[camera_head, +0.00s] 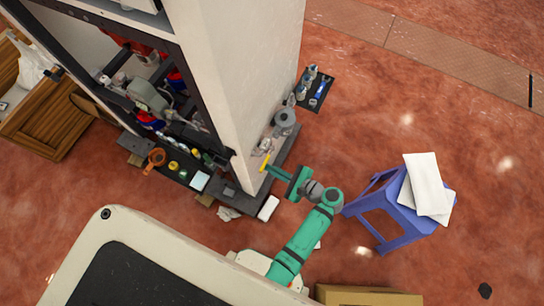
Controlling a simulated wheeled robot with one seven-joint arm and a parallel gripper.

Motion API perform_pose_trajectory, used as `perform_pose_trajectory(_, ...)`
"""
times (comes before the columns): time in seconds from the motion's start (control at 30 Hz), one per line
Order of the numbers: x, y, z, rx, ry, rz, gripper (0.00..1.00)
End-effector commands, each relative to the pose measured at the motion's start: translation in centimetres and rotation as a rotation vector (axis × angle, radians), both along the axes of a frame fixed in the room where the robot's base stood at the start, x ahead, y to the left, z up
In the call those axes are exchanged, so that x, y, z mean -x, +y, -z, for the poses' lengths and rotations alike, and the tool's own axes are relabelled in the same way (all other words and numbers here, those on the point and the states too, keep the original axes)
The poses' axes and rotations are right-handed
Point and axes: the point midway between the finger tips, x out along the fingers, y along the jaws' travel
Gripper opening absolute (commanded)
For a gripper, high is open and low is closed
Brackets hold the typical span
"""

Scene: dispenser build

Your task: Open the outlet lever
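The tall white dispenser cabinet (245,75) stands in the upper middle, its open front full of parts facing left. A small yellow piece (265,162), which looks like the outlet lever, sticks out low at the cabinet's right side, near its base. My teal gripper (273,169) reaches in from the right. Its tip is beside the yellow piece; I cannot tell whether they touch. The fingers are too small to tell open from shut, and the lever's exact position is unclear.
A blue stool (382,222) with white sheets (425,185) stands right of my arm. A dark tray (315,88) with bottles lies behind the grey round part (285,118). Open red floor lies upper right.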

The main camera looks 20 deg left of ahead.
Motion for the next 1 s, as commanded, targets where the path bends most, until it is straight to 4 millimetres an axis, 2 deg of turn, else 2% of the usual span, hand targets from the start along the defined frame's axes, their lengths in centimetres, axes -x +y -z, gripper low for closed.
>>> perform_pose_trajectory(0.47,0.0,0.1,-0.4,-0.009,-0.008,-0.006,0.00)
perform_pose_trajectory(0.57,0.0,0.2,0.2,-0.009,-0.006,-0.006,0.00)
perform_pose_trajectory(0.8,0.0,0.2,3.9,-0.004,0.001,-0.004,0.00)
perform_pose_trajectory(1.0,-0.1,-3.2,2.8,0.000,-0.003,0.001,0.00)
